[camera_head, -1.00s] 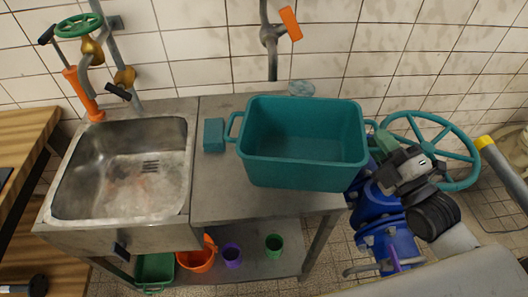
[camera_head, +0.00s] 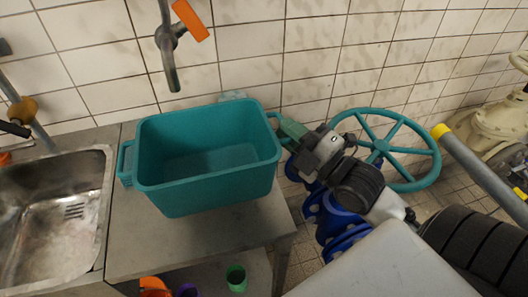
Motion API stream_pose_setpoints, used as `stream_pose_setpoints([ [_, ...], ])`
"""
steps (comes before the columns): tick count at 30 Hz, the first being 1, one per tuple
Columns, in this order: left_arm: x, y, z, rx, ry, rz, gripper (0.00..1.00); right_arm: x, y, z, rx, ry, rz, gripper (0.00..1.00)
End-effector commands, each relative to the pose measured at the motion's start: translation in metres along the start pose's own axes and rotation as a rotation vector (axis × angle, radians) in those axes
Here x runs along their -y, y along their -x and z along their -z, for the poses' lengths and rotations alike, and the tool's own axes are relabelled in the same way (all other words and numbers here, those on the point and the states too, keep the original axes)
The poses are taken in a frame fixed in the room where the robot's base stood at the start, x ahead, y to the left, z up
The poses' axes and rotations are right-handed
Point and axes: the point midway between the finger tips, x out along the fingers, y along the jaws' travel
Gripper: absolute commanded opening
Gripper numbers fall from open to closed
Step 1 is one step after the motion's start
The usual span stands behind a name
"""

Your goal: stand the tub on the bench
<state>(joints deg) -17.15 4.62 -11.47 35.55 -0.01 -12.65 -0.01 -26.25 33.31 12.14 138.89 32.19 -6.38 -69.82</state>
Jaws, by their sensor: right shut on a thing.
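The teal tub (camera_head: 205,195) is upright and empty, over the right part of the steel bench (camera_head: 190,245). Its base is close to the bench top; I cannot tell whether it touches. One tub handle (camera_head: 125,163) sticks out at the left. My right gripper (camera_head: 281,126) is shut on the handle at the tub's right side, with its arm coming in from the lower right. My left gripper is not in view.
A steel sink (camera_head: 50,215) lies left of the tub. A tap with an orange lever (camera_head: 190,20) hangs above and behind it. A teal handwheel (camera_head: 385,145) and blue pipe (camera_head: 335,222) stand at the right. A green cup (camera_head: 236,278) is below the bench.

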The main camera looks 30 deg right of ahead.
Motion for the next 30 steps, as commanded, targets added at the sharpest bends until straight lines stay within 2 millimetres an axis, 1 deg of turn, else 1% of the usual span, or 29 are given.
stream_pose_setpoints([
  [1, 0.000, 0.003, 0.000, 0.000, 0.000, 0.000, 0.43, 0.004, -0.011, -0.001, -0.002, -0.004, -0.007, 0.00],
  [4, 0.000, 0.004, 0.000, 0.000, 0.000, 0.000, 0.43, 0.021, -0.027, -0.006, -0.001, -0.005, -0.006, 0.00],
  [6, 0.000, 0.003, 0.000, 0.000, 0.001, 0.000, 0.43, 0.030, -0.036, -0.009, -0.001, -0.005, -0.005, 0.00],
  [10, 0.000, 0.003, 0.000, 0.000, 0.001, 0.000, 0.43, 0.040, -0.045, -0.011, -0.002, -0.002, -0.004, 0.00],
  [13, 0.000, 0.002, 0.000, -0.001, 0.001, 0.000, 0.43, 0.046, -0.047, -0.013, -0.001, -0.003, -0.002, 0.00],
  [18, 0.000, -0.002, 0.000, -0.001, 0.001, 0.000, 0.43, 0.070, -0.040, -0.019, 0.000, -0.002, 0.001, 0.00],
  [21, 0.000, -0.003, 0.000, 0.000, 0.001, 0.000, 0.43, 0.079, -0.038, -0.021, -0.001, -0.002, -0.001, 0.00],
  [28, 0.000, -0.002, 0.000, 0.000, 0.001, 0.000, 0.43, 0.080, -0.037, -0.022, 0.000, -0.001, -0.002, 0.00],
  [29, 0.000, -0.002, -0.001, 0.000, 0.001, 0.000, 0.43, 0.082, -0.037, -0.022, 0.001, 0.001, 0.003, 0.18],
  [30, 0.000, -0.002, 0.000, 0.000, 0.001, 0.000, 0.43, 0.082, -0.037, -0.022, 0.001, 0.001, 0.003, 0.24],
])
